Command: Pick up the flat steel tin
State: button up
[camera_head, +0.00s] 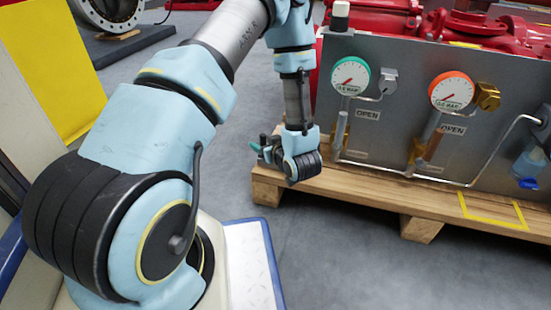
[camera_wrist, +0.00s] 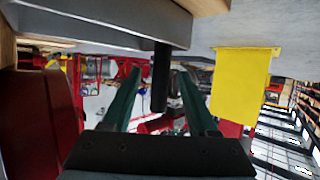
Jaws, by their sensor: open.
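I cannot make out a flat steel tin in either view. My gripper (camera_head: 262,147) is low over the left end of the wooden pallet (camera_head: 375,198), beside the grey panel. Its teal fingers point left in the head view. In the wrist view the fingers of my gripper (camera_wrist: 159,74) stand apart, with a dark upright cylinder (camera_wrist: 161,80) seen between them. I cannot tell how far off that cylinder is or whether it lies between the jaws. My wrist hides part of the pallet's left end.
The grey panel (camera_head: 390,133) carries a green-rimmed gauge (camera_head: 350,77), an orange-rimmed gauge (camera_head: 452,92) and pipes. Red machinery (camera_head: 375,18) stands behind it. A yellow taped outline (camera_head: 497,223) marks bare pallet at the right. Grey floor (camera_head: 340,250) is clear in front.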

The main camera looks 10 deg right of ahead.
grip_shut()
dwell(1.3)
